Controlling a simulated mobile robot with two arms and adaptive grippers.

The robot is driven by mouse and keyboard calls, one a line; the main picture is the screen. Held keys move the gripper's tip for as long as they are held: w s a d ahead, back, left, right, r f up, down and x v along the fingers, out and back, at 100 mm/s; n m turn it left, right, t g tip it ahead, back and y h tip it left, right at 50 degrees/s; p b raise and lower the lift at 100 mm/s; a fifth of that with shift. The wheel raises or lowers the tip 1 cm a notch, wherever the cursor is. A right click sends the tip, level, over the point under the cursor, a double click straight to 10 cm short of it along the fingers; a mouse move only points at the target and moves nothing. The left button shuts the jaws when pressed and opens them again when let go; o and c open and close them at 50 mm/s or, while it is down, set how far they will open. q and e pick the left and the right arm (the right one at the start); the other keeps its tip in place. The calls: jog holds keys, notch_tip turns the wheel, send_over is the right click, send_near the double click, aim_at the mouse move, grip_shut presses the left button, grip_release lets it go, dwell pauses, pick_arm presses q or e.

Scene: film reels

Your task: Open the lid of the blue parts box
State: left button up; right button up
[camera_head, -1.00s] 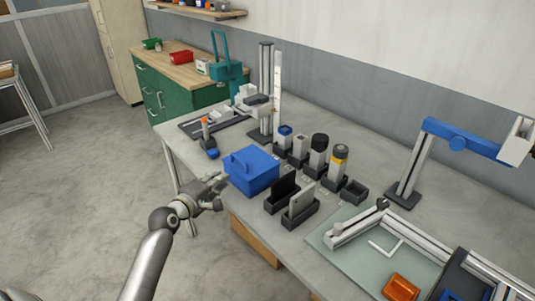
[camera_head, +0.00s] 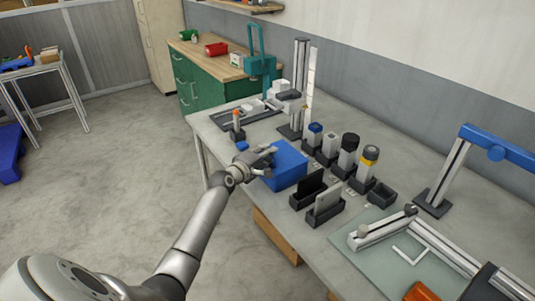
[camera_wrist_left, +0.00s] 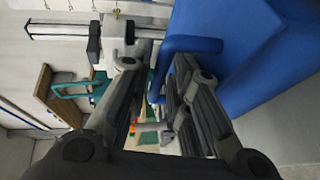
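The blue parts box (camera_head: 290,172) stands near the left front edge of the workbench. Its lid appears closed, and my gripper covers part of the top in the head view. My left gripper (camera_head: 264,160) is at the box's upper left side. In the left wrist view, the box (camera_wrist_left: 255,50) fills the upper right. A blue bar handle (camera_wrist_left: 192,44) reaches from it to the space between my fingertips (camera_wrist_left: 155,68). The fingers are spread with a gap between them. Contact with the handle cannot be told. My right gripper is not in view.
Dark holders with upright plates (camera_head: 327,203) stand just right of the box. Behind are several cylinders and blocks in sockets (camera_head: 347,155). A small holder with an orange-topped item (camera_head: 237,127) stands to the left. Bare bench lies behind the cylinders.

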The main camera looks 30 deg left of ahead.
pick_arm(q)
jog(key=shift+w, duration=0.25)
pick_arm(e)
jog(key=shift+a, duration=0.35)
pick_arm(q)
jog(key=shift+c, duration=0.3)
grip_shut()
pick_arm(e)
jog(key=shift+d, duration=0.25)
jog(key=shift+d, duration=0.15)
